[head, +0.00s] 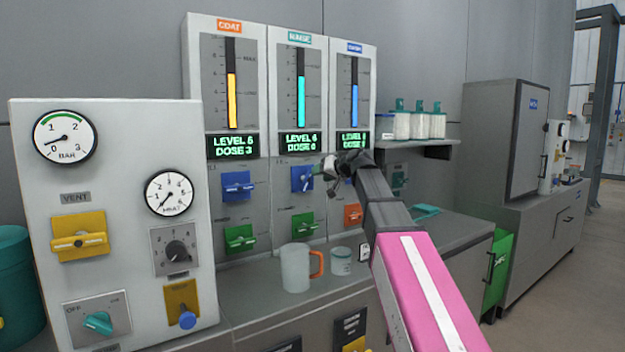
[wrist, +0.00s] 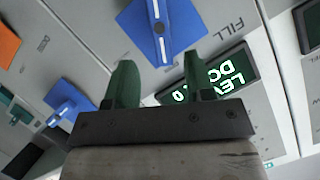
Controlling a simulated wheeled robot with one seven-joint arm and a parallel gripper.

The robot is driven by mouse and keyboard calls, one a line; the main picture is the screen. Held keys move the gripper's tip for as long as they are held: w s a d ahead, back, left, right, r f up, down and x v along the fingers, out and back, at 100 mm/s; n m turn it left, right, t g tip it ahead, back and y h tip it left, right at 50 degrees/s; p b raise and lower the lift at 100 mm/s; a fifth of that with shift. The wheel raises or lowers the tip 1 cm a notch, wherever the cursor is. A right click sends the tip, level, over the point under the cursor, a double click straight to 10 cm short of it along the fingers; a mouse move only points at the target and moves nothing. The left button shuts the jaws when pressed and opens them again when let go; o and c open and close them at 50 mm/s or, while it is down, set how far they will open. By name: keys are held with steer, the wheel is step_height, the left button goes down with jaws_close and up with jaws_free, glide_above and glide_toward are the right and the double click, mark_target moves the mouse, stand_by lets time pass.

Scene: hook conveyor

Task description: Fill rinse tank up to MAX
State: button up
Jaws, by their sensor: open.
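The rinse panel (head: 297,110) is the middle of three panels. Its teal level column (head: 301,100) tops out a little below the upper scale marks. Its green display (head: 299,144) seems to read level 6, dose 0. Its blue fill knob (head: 302,179) sits under the display, with a green knob (head: 301,223) below. In the wrist view the blue knob marked FILL (wrist: 155,32) has a pale stripe and lies just beyond my fingertips. My gripper (wrist: 158,72) is open and empty, its green fingers apart. In the head view my gripper (head: 330,170) is just right of the knob.
The coat panel (head: 226,90) stands left and a third panel (head: 355,90) right; its blue knob (wrist: 68,100) is near my gripper. A mug (head: 296,268) and a small jar (head: 341,262) stand on the counter below. A gauge box (head: 110,200) is at front left.

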mark_target(309, 177)
steer(key=x, duration=0.8)
steer(key=shift+s, duration=0.1)
jaws_close()
